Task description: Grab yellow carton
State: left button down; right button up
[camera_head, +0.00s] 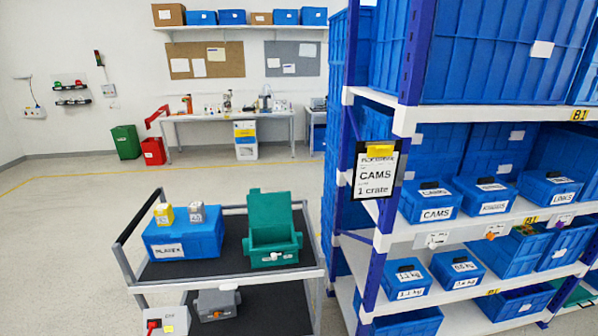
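A small yellow carton (164,215) stands on top of a blue crate (205,244) with a white label, on the upper deck of a dark cart (232,262). A small grey carton (197,212) stands just right of the yellow one, also on the blue crate. Both have pale labels too small to read. Neither of my grippers shows in the head view.
An open green bin (272,240) stands on the cart, right of the crate. A grey box (217,304) lies on the lower deck. A panel with a red switch (154,326) is at the cart's front left. A shelf rack (411,117) with blue crates fills the right. Floor at left is clear.

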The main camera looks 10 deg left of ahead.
aim_at(163, 214)
jog(key=u, duration=1.25)
